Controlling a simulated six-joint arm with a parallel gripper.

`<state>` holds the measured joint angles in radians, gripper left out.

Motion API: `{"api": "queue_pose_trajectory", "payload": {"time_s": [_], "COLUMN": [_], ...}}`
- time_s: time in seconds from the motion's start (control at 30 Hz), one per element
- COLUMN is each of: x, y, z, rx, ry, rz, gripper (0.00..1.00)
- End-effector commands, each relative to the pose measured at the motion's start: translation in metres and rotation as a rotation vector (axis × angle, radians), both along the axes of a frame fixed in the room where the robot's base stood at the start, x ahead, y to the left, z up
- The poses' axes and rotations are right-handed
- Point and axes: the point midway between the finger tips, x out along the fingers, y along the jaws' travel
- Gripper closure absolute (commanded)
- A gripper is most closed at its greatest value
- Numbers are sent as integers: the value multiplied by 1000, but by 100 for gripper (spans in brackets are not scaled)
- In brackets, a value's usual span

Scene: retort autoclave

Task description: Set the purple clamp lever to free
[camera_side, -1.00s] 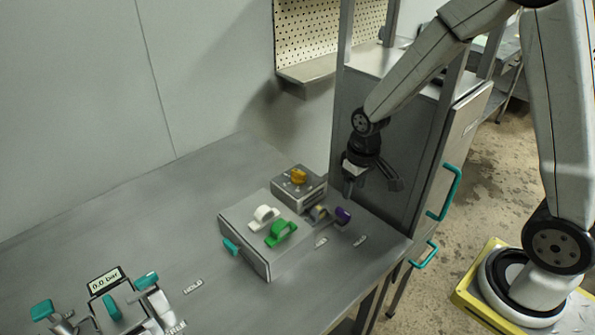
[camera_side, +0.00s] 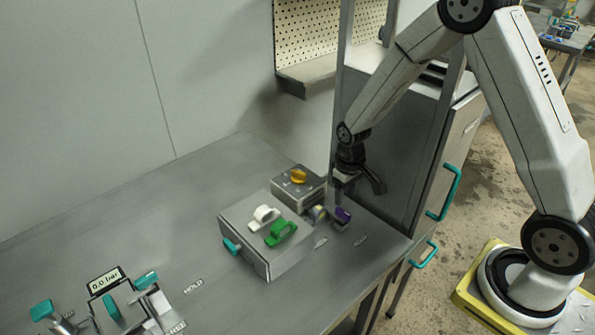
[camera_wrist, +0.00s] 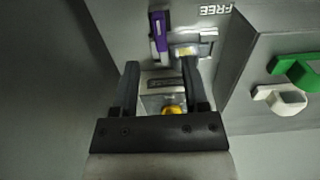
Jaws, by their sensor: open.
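The purple clamp lever (camera_side: 342,215) stands at the right of the grey control box on the bench. In the wrist view the purple lever (camera_wrist: 159,32) lies just beyond my fingertips, ahead of the left finger. A metal clamp piece with a yellowish part (camera_wrist: 187,50) sits beside it, ahead of the right finger. The word FREE (camera_wrist: 216,10) is printed upside down to the right of the lever. My gripper (camera_side: 355,200) is open and points down close above and behind the lever; its fingers (camera_wrist: 158,68) hold nothing. Any contact with the lever cannot be told.
The grey box (camera_side: 240,235) carries a white handle (camera_side: 264,217) and a green handle (camera_side: 280,232). A smaller box with a yellow knob (camera_side: 298,177) stands behind. A tall metal cabinet (camera_side: 400,150) rises close on the right. The bench's left middle is clear.

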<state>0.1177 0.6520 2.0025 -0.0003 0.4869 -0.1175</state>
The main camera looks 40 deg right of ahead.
Motion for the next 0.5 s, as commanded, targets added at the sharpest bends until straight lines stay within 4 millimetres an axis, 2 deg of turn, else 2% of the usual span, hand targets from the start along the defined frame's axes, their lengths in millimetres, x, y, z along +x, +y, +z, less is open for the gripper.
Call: {"api": "queue_pose_trajectory", "payload": {"time_s": [0.5], "x": [0], "y": [0], "z": [-52], "rx": [-1], "ry": [1], "rz": [0], "gripper": [43]}}
